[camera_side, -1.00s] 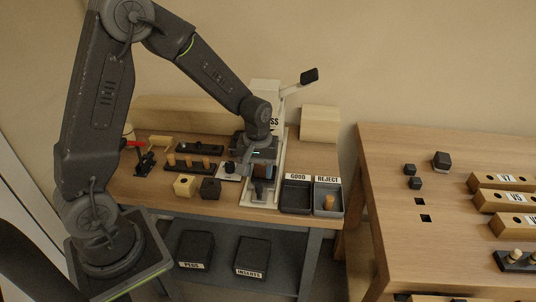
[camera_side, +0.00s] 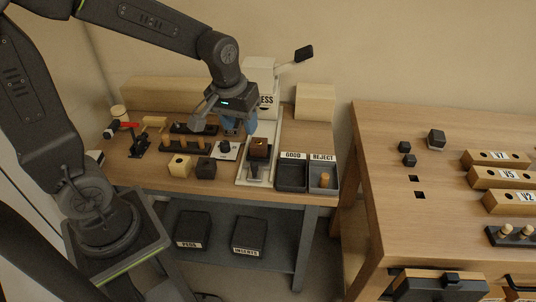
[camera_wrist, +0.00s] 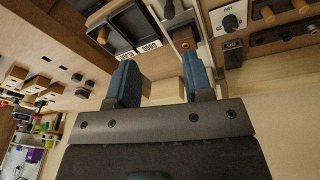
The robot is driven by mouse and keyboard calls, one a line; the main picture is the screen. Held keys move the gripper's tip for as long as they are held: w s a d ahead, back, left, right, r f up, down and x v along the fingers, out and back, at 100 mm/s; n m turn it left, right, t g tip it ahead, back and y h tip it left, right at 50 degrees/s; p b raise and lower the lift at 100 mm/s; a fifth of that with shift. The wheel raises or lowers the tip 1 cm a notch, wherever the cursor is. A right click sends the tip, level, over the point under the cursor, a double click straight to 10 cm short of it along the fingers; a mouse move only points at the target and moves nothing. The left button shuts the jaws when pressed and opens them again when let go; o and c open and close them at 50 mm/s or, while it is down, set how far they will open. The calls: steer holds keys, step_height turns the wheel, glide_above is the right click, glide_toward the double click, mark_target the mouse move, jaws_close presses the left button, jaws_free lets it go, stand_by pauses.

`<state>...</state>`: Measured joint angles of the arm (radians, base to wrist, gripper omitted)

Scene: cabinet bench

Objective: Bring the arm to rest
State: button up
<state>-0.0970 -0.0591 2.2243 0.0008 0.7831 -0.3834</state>
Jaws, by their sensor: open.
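My gripper (camera_side: 237,126) is raised above the bench, just left of and above the press bed. Its two blue fingers are apart with nothing between them; the wrist view shows the same open gap (camera_wrist: 160,82). A dark block with a brown top (camera_side: 259,148) sits on the bed of the white press (camera_side: 262,75), clear of my fingers. The press lever (camera_side: 297,56) points up to the right. My arm reaches in from the upper left, bent over the bench.
The GOOD tray (camera_side: 291,176) looks empty; the REJECT tray (camera_side: 322,186) holds a wooden peg. A second table (camera_side: 385,140) stands right, across a gap. Air above the bench is open.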

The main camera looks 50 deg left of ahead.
steer(key=s+d+r+m+t, duration=0.3)
steer(key=s+r+m, duration=0.2)
steer(key=s, duration=0.7)
step_height(320, 180, up, 3)
steer(key=shift+f+m, duration=0.2)
steer(key=shift+m, duration=0.1)
steer(key=shift+s+d, duration=0.1)
